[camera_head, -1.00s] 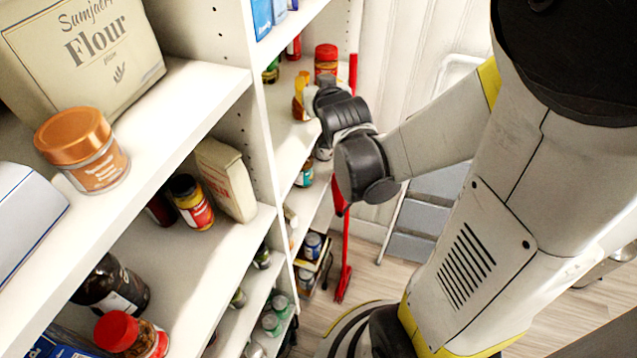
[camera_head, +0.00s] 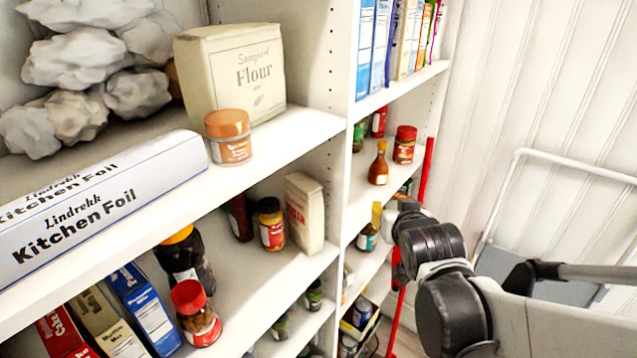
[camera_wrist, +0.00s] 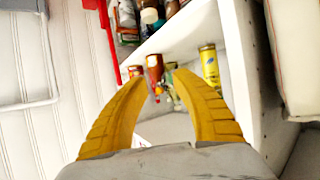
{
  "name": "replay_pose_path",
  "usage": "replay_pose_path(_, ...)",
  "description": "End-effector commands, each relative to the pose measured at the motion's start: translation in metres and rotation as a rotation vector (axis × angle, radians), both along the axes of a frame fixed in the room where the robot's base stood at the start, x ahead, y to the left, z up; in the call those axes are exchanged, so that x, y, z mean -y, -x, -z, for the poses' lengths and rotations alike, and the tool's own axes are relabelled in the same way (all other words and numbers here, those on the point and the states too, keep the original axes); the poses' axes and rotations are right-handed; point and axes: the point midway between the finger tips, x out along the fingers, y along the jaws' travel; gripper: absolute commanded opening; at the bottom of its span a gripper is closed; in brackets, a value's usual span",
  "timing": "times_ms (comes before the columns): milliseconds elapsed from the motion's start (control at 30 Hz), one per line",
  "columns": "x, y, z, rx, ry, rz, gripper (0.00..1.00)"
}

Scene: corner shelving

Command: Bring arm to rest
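My gripper (camera_wrist: 161,75) shows in the wrist view as two curved yellow fingers with a gap between the tips. It is open and nothing is held in it. In the head view, my arm reaches in from the lower right towards the corner shelving (camera_head: 330,140). Part of a yellow finger (camera_head: 376,214) shows there, above a teal-labelled jar (camera_head: 367,238); whether they touch cannot be told. In the wrist view, small bottles and a yellow can (camera_wrist: 211,68) stand beyond the fingertips.
A sauce bottle (camera_head: 378,166) and red-lidded jar (camera_head: 404,145) stand on the shelf above my gripper. A red pole (camera_head: 425,172) stands by the shelf end, and a step ladder (camera_head: 540,200) against the white wall. Flour (camera_head: 235,78) and kitchen foil (camera_head: 105,205) sit at left.

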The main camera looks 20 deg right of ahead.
Motion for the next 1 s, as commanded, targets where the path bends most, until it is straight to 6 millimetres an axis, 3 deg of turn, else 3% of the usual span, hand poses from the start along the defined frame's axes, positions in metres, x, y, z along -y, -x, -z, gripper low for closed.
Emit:
replay_pose_path(200,-0.019,0.016,0.026,-0.075,-0.015,-0.033,0.31)
replay_pose_path(467,-0.033,0.030,0.042,-0.131,-0.026,-0.059,0.31)
replay_pose_path(567,-0.049,0.049,0.066,-0.195,-0.037,-0.090,0.31)
replay_pose_path(800,-0.099,0.123,0.134,-0.417,-0.066,-0.212,0.31)
replay_pose_path(900,-0.110,0.144,0.146,-0.472,-0.072,-0.245,0.31)
replay_pose_path(1000,-0.114,0.152,0.148,-0.494,-0.073,-0.257,0.31)
